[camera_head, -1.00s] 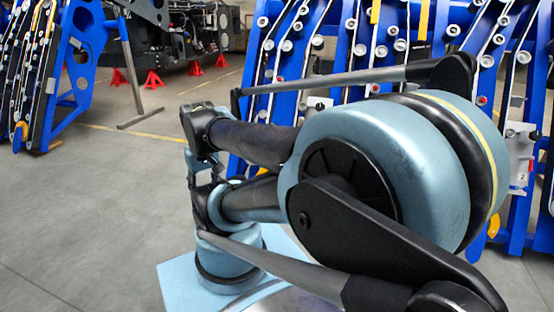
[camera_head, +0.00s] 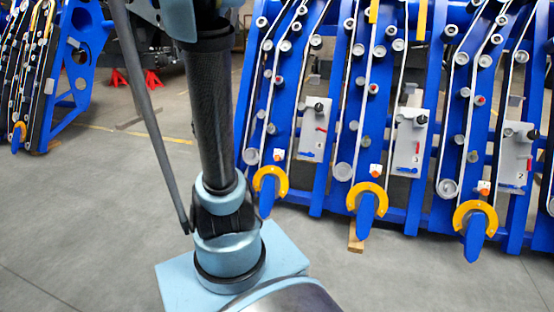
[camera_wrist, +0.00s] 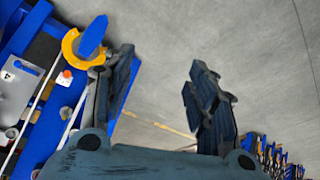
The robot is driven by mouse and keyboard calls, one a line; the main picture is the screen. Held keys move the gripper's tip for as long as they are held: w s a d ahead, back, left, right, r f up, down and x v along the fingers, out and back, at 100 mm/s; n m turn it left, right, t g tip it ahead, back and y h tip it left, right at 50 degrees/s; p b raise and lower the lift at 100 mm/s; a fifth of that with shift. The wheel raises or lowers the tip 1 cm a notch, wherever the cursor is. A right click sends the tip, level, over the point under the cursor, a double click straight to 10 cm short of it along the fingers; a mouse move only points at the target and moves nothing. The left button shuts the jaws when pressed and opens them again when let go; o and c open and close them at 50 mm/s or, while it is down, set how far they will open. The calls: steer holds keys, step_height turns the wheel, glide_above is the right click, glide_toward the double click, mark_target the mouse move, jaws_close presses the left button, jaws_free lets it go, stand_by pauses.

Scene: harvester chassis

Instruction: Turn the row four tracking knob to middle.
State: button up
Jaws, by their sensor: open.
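In the wrist view, a grey plate (camera_wrist: 14,88) marked 4 is at the left edge, tilted and partly cut off. Beside it, an orange-red knob (camera_wrist: 67,74) sits on a small white square. I cannot tell which part is the row four tracking knob. A yellow ring (camera_wrist: 72,46) around a blue tip (camera_wrist: 93,36) is just above the knob, close to the left finger. My gripper (camera_wrist: 162,57) is open and empty, with bare floor between its fingers. It touches none of these parts. The gripper is outside the head view.
In the head view, blue sloping rows carry grey plates (camera_head: 408,150), rollers and yellow rings (camera_head: 368,190) at their lower ends. Another blue unit (camera_head: 80,65) stands at the left. Red stands (camera_head: 152,79) are behind. The grey floor (camera_head: 80,220) at the left is clear.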

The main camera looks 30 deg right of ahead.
steer(key=w+d+f+m, duration=0.1)
steer(key=w+d+m, duration=0.1)
steer(key=w+d, duration=0.85)
steer(key=m+t+h, duration=0.1)
steer(key=m+h, duration=0.1)
steer(key=m, duration=0.4)
glide_above(277, 157)
steer(key=s+a, duration=0.4)
steer(key=s, duration=0.4)
step_height(277, 157, down, 25)
steer(key=x, duration=1.1)
steer(key=w+x, duration=0.1)
steer(key=x, duration=0.5)
steer(key=shift+w+d, duration=0.1)
steer(key=shift+d, duration=0.2)
steer(key=c, duration=1)
